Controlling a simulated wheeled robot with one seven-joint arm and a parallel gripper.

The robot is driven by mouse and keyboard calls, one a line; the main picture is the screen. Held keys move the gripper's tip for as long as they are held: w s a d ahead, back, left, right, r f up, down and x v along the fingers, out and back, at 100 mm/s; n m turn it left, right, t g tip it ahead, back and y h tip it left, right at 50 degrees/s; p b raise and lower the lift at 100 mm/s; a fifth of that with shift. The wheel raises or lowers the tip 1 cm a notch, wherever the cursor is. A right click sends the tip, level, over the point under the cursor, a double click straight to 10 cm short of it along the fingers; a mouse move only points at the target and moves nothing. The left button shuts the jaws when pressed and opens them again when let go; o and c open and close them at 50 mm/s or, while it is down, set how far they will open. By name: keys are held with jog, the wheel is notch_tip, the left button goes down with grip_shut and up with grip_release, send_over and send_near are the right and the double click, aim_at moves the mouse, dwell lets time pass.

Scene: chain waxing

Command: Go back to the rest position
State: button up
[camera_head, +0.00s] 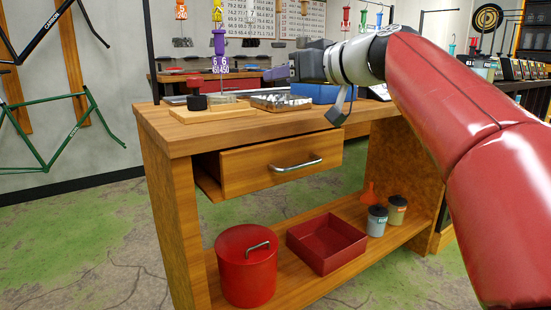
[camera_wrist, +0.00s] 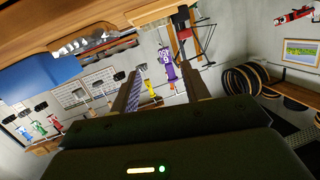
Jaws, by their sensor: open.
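My gripper (camera_wrist: 160,72) is open, with its two dark fingers apart in the wrist camera view. I see nothing held between them; only distant room things show through the gap. In the head view my red arm reaches in from the right, and the gripper body (camera_head: 308,63) is above the right part of the wooden workbench (camera_head: 190,133). It appears apart from the bench top. The wrist view is tilted and shows the bench's wooden edge (camera_wrist: 60,35) at the upper left.
The bench's drawer (camera_head: 275,168) stands partly open. On the bench are a metal tray (camera_head: 281,102) and a blue box (camera_head: 318,93). Below, the shelf holds a red lidded pot (camera_head: 246,275), a red tray (camera_head: 327,258) and two cans (camera_head: 377,221). Open floor lies at left.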

jog(key=s+d+f+m+g+h+p, duration=0.2)
jog(key=s+d+f+h, duration=0.1)
jog(key=s+f, duration=0.6)
jog(key=s+d+f+m+g+h+p, duration=0.1)
jog(key=s+d+f+m+h, duration=0.2)
jog(key=s+f, duration=0.6)
jog(key=s+d+f+m+g+h+p, duration=0.2)
jog(key=s+d+f+h, duration=0.3)
jog(key=s+f, duration=0.5)
notch_tip(320, 180, down, 5)
jog(key=shift+d+r+m+g+p, duration=0.1)
jog(key=shift+d+m+g+p, duration=0.25)
jog(key=shift+d, duration=0.7)
